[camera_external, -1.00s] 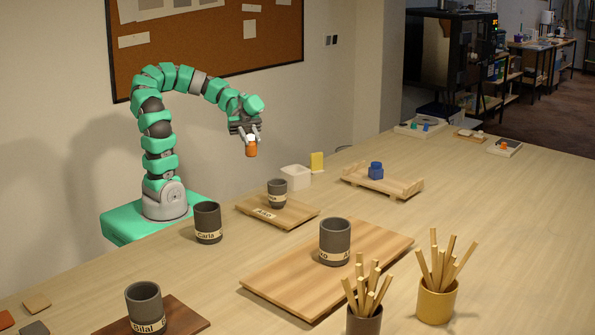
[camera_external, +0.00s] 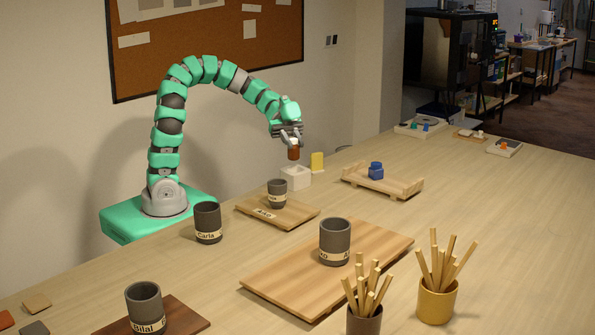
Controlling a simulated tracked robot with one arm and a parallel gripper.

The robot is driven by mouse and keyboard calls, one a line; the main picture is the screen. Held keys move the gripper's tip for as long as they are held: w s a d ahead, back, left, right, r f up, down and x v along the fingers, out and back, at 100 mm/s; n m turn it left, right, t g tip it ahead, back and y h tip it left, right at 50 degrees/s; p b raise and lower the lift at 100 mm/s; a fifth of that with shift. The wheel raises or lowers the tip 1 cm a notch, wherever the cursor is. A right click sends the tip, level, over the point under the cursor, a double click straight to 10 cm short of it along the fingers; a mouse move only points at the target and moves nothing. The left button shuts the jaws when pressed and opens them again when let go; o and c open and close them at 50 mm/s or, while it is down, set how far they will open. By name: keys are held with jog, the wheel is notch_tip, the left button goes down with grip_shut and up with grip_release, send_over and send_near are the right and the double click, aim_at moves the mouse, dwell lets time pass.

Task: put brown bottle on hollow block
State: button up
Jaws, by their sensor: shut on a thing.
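The brown bottle (camera_external: 293,154), small with a white cap, is upright in my gripper (camera_external: 293,143). My gripper points down and is shut on the bottle near its cap. The hollow block (camera_external: 296,179) is a small white block with an opening in it, standing near the table's back edge. The bottle appears just above the block, with a small gap between its bottom and the block's top. The exact depth between them is hard to tell from this view.
A yellow piece (camera_external: 317,161) stands right behind the block. A dark cup (camera_external: 277,193) on a wooden board (camera_external: 301,214) is in front. A wooden tray (camera_external: 400,190) with a blue item (camera_external: 376,170) lies to the right.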

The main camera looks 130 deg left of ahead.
aim_at(295, 151)
jog(key=shift+w+a+f, duration=0.2)
jog(key=shift+w+a, duration=0.05)
jog(key=shift+w, duration=0.05)
jog(key=shift+d+f, duration=0.1)
jog(key=shift+f, duration=1.5)
jog(key=shift+f, duration=0.1)
jog(key=o, duration=1)
jog(key=v, duration=1.2)
